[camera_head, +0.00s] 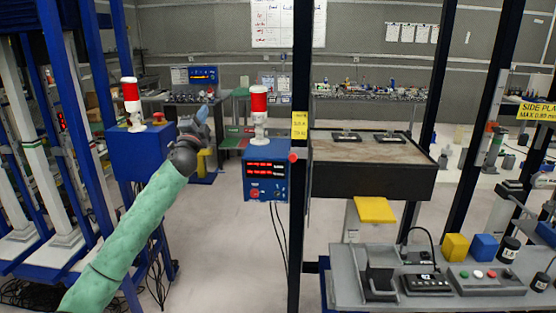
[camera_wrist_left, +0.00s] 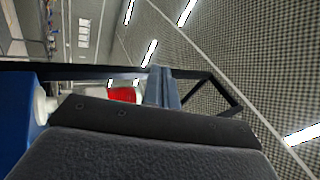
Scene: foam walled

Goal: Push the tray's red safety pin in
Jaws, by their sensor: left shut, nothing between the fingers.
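The tray (camera_head: 372,181) is a dark box with a brown top, beside a black post at centre right in the head view. A small red knob, which looks like the safety pin (camera_head: 292,157), sticks out at the post by the tray's left end. My left gripper (camera_head: 203,113) is raised to the left of the pin, well apart from it, shut and empty. In the wrist view its fingers (camera_wrist_left: 163,86) show close together. I cannot make out the pin in the wrist view. My right gripper is not in view.
A blue display box (camera_head: 266,180) with a red lamp (camera_head: 259,102) stands between my left gripper and the post. Another blue box (camera_head: 140,150) with a red lamp is at left. A grey bench (camera_head: 345,290) with controls and blocks is at lower right. Open floor lies at lower centre.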

